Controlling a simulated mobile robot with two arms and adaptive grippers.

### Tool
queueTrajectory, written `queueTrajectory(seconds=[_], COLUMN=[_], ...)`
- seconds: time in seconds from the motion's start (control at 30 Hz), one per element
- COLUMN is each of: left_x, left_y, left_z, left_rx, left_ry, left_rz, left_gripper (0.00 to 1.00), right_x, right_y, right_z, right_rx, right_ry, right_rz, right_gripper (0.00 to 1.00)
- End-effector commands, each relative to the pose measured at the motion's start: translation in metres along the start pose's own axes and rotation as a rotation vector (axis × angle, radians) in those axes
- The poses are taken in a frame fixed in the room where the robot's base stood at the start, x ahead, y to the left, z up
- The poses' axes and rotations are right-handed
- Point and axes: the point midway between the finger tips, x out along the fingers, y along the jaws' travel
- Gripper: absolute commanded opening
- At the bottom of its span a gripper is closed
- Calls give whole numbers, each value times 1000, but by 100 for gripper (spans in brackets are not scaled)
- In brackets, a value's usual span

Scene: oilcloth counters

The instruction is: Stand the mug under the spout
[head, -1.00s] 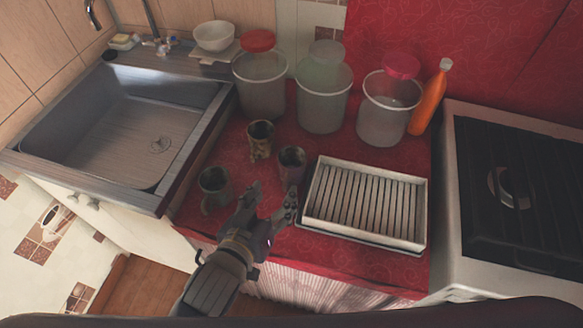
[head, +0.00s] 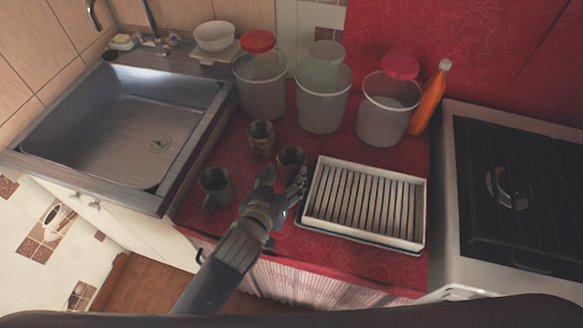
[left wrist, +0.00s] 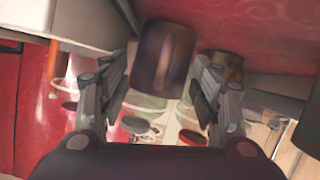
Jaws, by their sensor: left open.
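Three mugs stand upright on the red counter: a dark one (head: 291,158) left of the rack tray, a brownish one (head: 261,138) behind it, and a grey-green one (head: 215,186) at the front left. My left gripper (head: 285,181) is open, low at the near side of the dark mug, and hides its lower part. In the left wrist view the dark purplish mug (left wrist: 163,55) sits ahead between the spread fingers (left wrist: 163,78); contact cannot be told. The brownish mug (left wrist: 224,68) is partly behind one finger. A curved metal spout (head: 93,14) shows above the sink's far left. My right gripper is not in view.
The empty sink (head: 190,150) lies left of the mugs. A white slatted rack tray (head: 313,184) is close right of the dark mug. Several lidded jars (head: 262,95) and an orange bottle (head: 430,98) stand behind. The stove (head: 452,215) is far right.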

Motion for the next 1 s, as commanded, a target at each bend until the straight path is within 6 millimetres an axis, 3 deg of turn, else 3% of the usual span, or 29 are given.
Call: queueTrajectory(seconds=[0.07,0.3,0.77,1.0], left_x=[0,0,-1,-6], left_y=[0,0,0,4], left_z=[0,0,0,-15], left_rx=[0,0,-2,-2], left_ry=[0,-1,0,4], left_rz=[0,-1,1,2], left_gripper=[54,0,0,0], right_x=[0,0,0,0], right_y=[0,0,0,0], right_z=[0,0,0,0], right_rx=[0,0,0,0], right_ry=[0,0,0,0], right_rz=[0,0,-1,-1], right_gripper=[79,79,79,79])
